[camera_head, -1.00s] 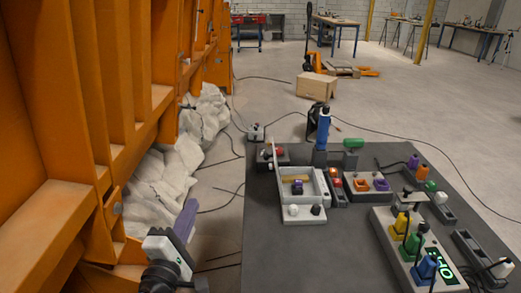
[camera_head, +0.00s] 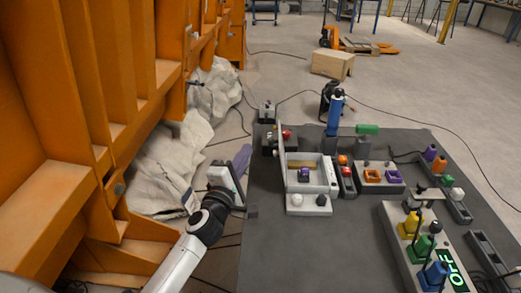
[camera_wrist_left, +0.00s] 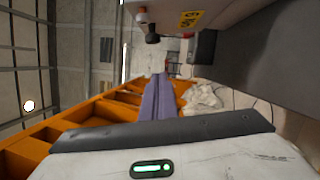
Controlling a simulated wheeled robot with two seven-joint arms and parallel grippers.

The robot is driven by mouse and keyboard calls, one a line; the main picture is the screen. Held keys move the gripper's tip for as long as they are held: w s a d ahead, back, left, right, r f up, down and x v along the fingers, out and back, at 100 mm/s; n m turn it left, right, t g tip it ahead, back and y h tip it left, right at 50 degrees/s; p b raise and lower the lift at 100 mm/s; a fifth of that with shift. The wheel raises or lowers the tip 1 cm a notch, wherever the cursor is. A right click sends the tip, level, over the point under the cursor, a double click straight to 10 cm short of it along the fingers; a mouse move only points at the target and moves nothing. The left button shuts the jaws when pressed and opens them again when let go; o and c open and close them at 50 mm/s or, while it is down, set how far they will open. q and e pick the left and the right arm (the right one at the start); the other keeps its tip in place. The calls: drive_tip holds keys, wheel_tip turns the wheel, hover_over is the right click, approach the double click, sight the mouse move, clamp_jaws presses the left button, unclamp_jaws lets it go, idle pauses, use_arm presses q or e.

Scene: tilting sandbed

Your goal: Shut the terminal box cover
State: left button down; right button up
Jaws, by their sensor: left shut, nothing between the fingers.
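The terminal box (camera_head: 308,187) is a light grey open-topped box on the dark table. A small purple part (camera_head: 304,174) shows inside it. Its cover (camera_head: 282,155) stands up along the box's left side, seen nearly edge-on. My left gripper (camera_head: 242,158) is to the left of the cover, by the table's left edge and apart from the cover. Its purple fingers are shut together and empty; they also show in the left wrist view (camera_wrist_left: 158,97). My right gripper is in neither view.
A blue-handled tool (camera_head: 334,117) stands upright behind the box. A panel with coloured plugs and a green OFF display (camera_head: 449,267) lies at the right. An orange steel frame (camera_head: 60,190) and pale sacks (camera_head: 165,165) line the left. The table's front left is clear.

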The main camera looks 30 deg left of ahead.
use_arm(q)
drive_tip(key=shift+w+d+r, duration=0.25)
drive_tip(key=shift+w+d, duration=0.35)
drive_tip(key=shift+d, duration=0.3)
drive_tip(key=shift+w+d+r, duration=0.25)
drive_tip(key=shift+w+d, duration=0.35)
drive_tip(key=shift+d, duration=0.25)
